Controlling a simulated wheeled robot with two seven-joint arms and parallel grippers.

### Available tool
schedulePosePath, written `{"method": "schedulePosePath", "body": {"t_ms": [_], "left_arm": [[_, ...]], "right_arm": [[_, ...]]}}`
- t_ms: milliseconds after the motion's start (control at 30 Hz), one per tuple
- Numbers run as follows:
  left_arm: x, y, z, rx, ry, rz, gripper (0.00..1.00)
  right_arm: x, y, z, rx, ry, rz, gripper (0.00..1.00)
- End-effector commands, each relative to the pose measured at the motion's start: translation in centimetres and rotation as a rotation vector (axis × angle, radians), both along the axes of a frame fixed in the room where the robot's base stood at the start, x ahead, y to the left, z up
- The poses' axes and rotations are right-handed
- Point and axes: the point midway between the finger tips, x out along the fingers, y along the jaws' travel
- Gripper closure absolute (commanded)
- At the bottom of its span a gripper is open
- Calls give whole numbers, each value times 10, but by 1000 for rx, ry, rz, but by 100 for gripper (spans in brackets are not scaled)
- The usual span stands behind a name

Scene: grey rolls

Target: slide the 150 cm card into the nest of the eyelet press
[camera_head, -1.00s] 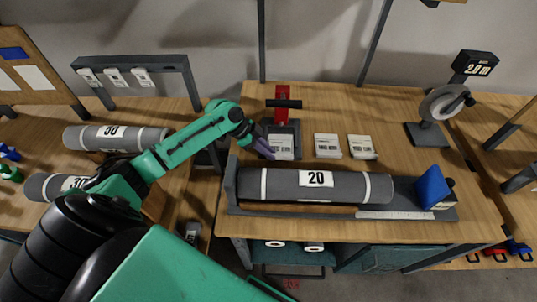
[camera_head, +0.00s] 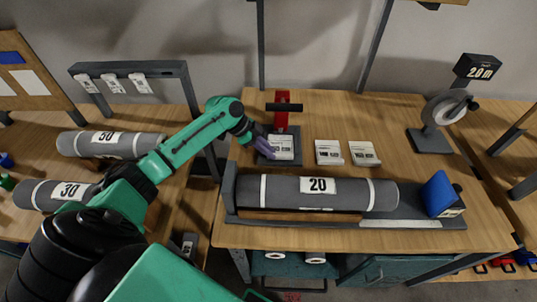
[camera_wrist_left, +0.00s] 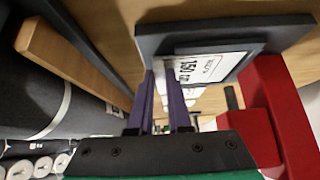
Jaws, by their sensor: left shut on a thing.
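The 150 cm card (camera_head: 284,147) is white with print and lies over the dark grey base (camera_head: 299,158) of the eyelet press. The press has a red column (camera_head: 282,110) and a black cross handle behind the card. My left gripper (camera_head: 267,149) is shut on the card's left edge with its purple fingers. In the left wrist view the fingers (camera_wrist_left: 161,75) meet the card (camera_wrist_left: 212,68), which reads 150, against a raised part of the grey base (camera_wrist_left: 225,35). Whether it is fully seated I cannot tell. My right gripper is not in view.
Two white cards (camera_head: 328,152) (camera_head: 363,153) lie right of the press. The grey roll marked 20 (camera_head: 350,196) lies in a cradle in front, with a blue block (camera_head: 437,193) at its right end.

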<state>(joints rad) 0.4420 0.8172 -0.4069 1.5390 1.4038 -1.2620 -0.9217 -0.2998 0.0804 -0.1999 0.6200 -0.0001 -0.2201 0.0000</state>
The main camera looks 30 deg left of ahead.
Motion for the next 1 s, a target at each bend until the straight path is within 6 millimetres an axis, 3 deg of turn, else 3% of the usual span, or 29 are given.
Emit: {"method": "schedulePosePath", "body": {"t_ms": [400, 433, 500, 533, 867, 1000], "left_arm": [[5, 2, 0, -1, 0, 0, 100], [5, 2, 0, -1, 0, 0, 80], [5, 2, 0, -1, 0, 0, 53], [5, 2, 0, -1, 0, 0, 49], [4, 4, 2, 0, 0, 0, 49], [-1, 16, 18, 2, -2, 1, 49]], "right_arm": [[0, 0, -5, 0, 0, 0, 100], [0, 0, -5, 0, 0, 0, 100], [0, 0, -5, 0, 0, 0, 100], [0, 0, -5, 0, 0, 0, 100], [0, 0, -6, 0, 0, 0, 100], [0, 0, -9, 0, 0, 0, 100]]}}
